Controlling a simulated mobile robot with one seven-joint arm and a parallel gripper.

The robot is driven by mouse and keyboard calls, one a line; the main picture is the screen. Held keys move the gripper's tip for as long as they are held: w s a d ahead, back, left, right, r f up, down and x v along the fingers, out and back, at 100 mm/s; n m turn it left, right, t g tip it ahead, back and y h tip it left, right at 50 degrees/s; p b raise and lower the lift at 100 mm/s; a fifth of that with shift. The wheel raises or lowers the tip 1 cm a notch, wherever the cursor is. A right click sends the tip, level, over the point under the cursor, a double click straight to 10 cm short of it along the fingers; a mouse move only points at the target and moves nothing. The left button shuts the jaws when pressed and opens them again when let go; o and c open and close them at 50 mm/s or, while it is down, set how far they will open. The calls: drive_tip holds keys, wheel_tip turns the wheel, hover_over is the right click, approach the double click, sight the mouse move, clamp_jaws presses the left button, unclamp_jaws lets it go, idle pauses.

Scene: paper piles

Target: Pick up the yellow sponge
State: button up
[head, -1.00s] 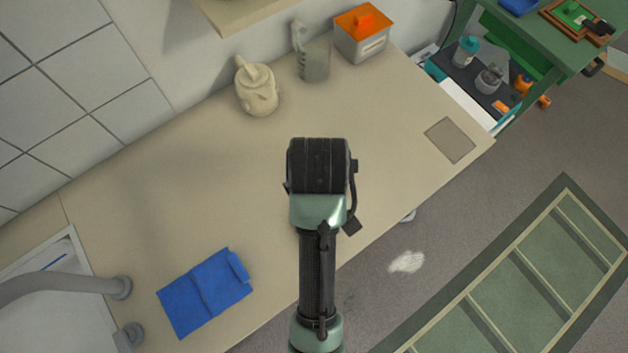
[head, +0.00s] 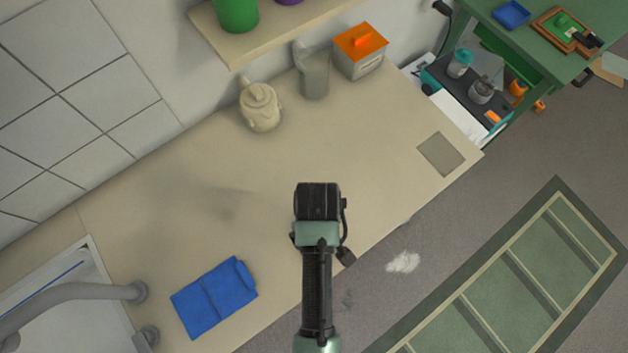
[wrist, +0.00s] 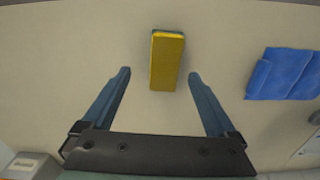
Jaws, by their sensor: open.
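The yellow sponge (wrist: 167,61) lies on the beige counter (wrist: 60,70) in the wrist view, with a thin blue-grey edge at its far end. My gripper (wrist: 159,75) is open, its two blue-grey fingers spread apart and empty. The sponge shows beyond and between the fingertips, nearer the right one, and I see no contact. In the head view my arm's end (head: 318,203) is over the counter near its front edge. The fingers and the sponge do not show there, apparently hidden by the arm.
A folded blue cloth (head: 213,298) lies left of my arm, near the sink tap (head: 80,293). A cream pot (head: 261,107), a grey jug (head: 312,72) and an orange-lidded box (head: 359,52) stand along the wall under a shelf (head: 270,34). The counter's middle is clear.

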drive_tip(key=shift+a+f+p, duration=0.15)
drive_tip(key=shift+a+f, duration=0.05)
drive_tip(key=shift+f, duration=1.05)
drive_tip(key=shift+a+f+p, duration=0.15)
drive_tip(key=shift+f, duration=1.1)
clamp_jaws()
